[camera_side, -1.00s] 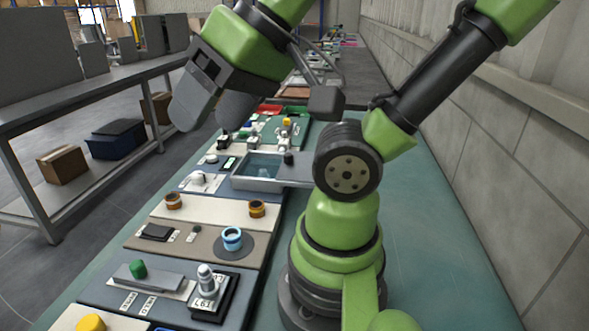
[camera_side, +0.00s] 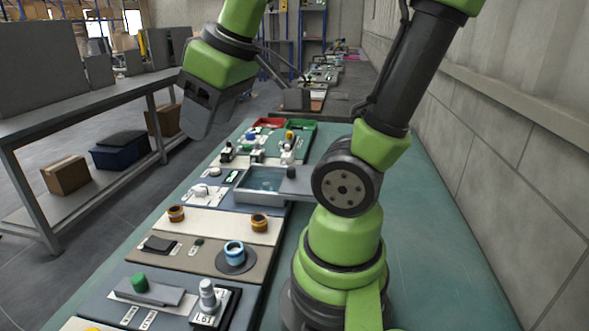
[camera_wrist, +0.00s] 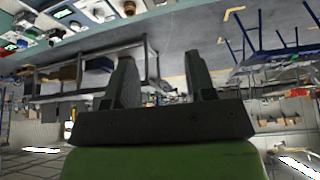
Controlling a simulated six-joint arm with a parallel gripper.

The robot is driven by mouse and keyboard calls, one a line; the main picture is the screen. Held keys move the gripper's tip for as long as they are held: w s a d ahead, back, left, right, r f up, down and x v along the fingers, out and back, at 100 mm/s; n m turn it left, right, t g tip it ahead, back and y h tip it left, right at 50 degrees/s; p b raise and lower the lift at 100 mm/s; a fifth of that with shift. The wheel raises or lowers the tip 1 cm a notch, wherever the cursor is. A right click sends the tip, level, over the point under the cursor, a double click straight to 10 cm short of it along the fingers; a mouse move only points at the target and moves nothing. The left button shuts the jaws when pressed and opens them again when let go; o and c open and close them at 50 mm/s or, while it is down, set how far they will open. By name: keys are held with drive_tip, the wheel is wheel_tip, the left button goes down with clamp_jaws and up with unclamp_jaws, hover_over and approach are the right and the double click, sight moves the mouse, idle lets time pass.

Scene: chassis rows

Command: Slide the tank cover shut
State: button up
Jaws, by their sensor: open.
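The tank (camera_side: 240,193) is an open grey-rimmed box with bluish liquid in it, in the middle of the row of panels in the side view. Its cover (camera_side: 300,187), a flat grey plate with a dark knob (camera_side: 291,172), lies at the tank's right side and leaves most of the opening bare. Part of the cover is hidden behind my arm. My gripper (camera_side: 198,132) is high above and left of the tank, apart from it. In the wrist view my gripper (camera_wrist: 160,66) shows two spread fingers with nothing between them.
A blue-ringed round part (camera_side: 234,254), orange knobs (camera_side: 177,213) and a grey knob (camera_side: 208,296) stand on nearer panels. Red (camera_side: 269,123) and green (camera_side: 303,126) trays lie beyond the tank. A grey shelf bench (camera_side: 90,104) is at left, a wall (camera_side: 500,130) at right.

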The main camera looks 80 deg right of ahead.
drive_tip(key=w+d+f+n+g+h, duration=0.2)
drive_tip(key=d+f+n+g, duration=0.1)
drive_tip(key=d, duration=0.5)
drive_tip(key=n+g, duration=0.5)
drive_tip(key=n, duration=0.2)
approach(291, 168)
drive_tip(key=x, duration=0.9)
drive_tip(key=shift+f, duration=0.15)
